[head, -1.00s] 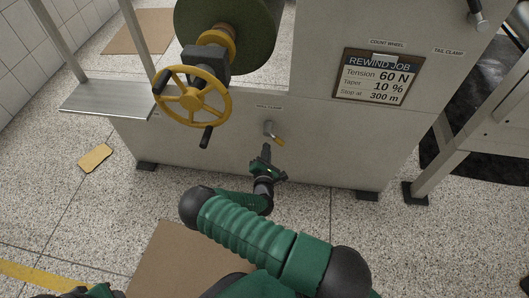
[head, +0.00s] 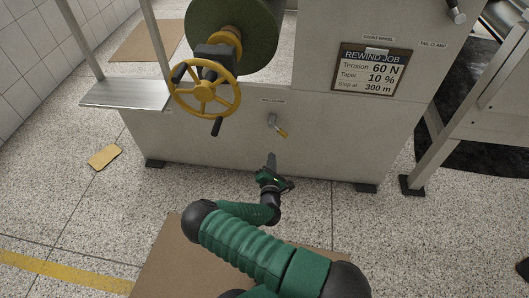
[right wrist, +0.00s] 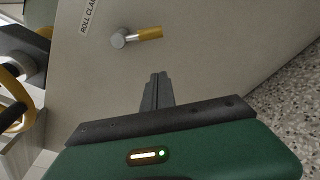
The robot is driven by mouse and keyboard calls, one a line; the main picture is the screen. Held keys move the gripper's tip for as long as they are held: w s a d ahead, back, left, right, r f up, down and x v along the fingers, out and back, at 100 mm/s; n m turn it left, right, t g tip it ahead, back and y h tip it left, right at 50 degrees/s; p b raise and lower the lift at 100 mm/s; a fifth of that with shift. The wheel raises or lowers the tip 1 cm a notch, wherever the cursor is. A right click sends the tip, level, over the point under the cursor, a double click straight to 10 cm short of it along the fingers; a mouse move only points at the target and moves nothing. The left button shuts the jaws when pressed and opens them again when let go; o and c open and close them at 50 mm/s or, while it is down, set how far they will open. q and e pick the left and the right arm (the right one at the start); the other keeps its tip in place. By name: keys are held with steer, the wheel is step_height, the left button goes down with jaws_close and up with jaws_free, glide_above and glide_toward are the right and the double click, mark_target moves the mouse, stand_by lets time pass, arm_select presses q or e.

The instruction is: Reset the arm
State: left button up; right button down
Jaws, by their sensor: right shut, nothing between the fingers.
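My right gripper (head: 271,160) is shut and empty in the head view. It is in front of the lower part of the pale machine cabinet (head: 200,145), below the roll clamp lever (head: 277,126). In the right wrist view, the shut fingers (right wrist: 155,92) point toward the cabinet face, apart from the yellow-tipped lever (right wrist: 138,36). My green right arm (head: 250,245) reaches up from the bottom of the head view. My left gripper does not show.
A yellow handwheel (head: 204,86) and a dark green roll (head: 235,30) are at the upper left of the cabinet. A metal shelf (head: 125,94) juts out left. A sign (head: 371,72) hangs at upper right. A yellow piece (head: 104,157) lies on open speckled floor.

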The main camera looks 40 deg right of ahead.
steer(key=s+a+r+m+g+y+p, duration=0.2)
steer(key=a+r+m+g+y, duration=0.15)
steer(key=a+m, duration=0.45)
steer(key=s+a+r+m+g+y+p, duration=0.25)
steer(key=a+r+m+y, duration=0.2)
steer(key=a+m, duration=0.4)
steer(key=s+a+r+m+g+y+p, duration=0.1)
steer(key=s+a+r+m+g+y, duration=0.2)
steer(key=s+a+r, duration=0.9)
step_height(320, 180, up, 39)
steer(key=p, duration=3.8)
steer(key=shift+s+r+n+y, duration=0.15)
steer(key=shift+r+n+y, duration=0.05)
steer(key=shift+n+y, duration=0.25)
steer(key=shift+d, duration=0.1)
